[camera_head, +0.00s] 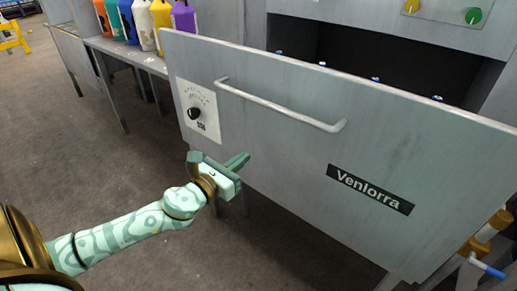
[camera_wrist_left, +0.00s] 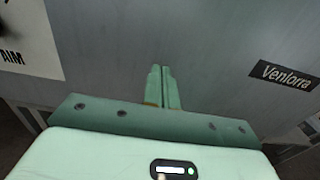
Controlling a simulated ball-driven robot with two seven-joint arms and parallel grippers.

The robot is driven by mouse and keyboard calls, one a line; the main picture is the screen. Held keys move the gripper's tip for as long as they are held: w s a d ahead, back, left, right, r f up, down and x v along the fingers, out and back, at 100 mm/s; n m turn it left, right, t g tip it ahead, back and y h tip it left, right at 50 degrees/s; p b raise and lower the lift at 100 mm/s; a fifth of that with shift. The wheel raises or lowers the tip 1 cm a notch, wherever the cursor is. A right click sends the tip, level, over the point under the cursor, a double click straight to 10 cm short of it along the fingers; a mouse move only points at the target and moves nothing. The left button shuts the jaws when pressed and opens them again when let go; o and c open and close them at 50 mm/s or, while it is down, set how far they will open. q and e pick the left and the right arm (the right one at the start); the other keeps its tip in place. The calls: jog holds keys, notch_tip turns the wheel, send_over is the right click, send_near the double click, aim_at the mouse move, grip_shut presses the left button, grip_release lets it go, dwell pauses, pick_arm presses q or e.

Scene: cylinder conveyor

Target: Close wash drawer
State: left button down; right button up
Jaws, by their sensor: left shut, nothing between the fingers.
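The wash drawer's grey front panel (camera_head: 290,150) stands pulled out from the machine, with a dark gap behind it. It carries a long bar handle (camera_head: 280,105), a black dial at its left and a "Venlorra" label (camera_head: 370,189) at its right. My left gripper (camera_head: 240,160) is shut and empty, in front of the panel, below the handle's left part. In the left wrist view its closed fingers (camera_wrist_left: 162,88) point at the panel (camera_wrist_left: 210,60); I cannot tell whether they touch it. My right gripper is not in view.
Several coloured bottles (camera_head: 143,25) stand on a grey bench left of the drawer. A panel with a yellow and a green button (camera_head: 473,16) is above at the right. A pipe with a blue-handled valve (camera_head: 487,266) is at the lower right.

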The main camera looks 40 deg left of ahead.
aim_at(264, 141)
pick_arm(q)
jog(key=w+b, duration=0.1)
jog(key=w, duration=0.5)
jog(key=shift+f+b, duration=0.2)
jog(key=shift+b, duration=0.15)
jog(key=shift+w+r, duration=0.1)
jog(key=shift+w, duration=0.4)
